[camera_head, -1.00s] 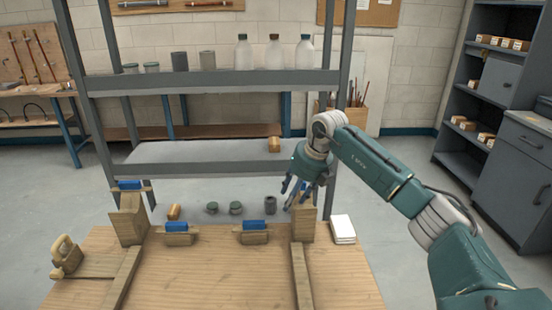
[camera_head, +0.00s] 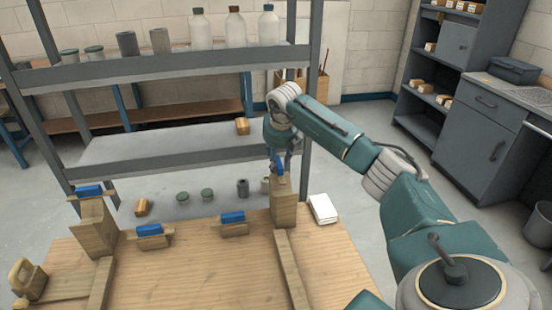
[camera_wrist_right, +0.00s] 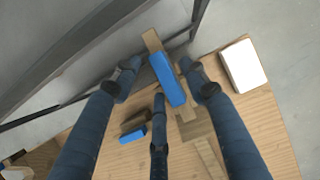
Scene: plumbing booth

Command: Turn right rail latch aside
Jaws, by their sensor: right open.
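The right rail latch is a blue block on a thin wooden bar on top of the right wooden post (camera_head: 285,208). The blue latch (camera_head: 279,161) shows small below my right gripper (camera_head: 280,155). In the wrist view the latch (camera_wrist_right: 168,80) lies between my open right gripper's fingertips (camera_wrist_right: 163,76), one finger on each side and a third below. Whether any finger touches it I cannot tell. The left post (camera_head: 95,222) carries a similar blue latch (camera_head: 89,191), set crosswise. My left gripper is not in view.
Two wooden blocks with blue tops, left (camera_head: 150,230) and right (camera_head: 232,217), stand between the posts on the wooden table (camera_head: 200,275). A white pad (camera_head: 322,208) lies right of the right post. A grey shelf rack (camera_head: 170,68) rises close behind.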

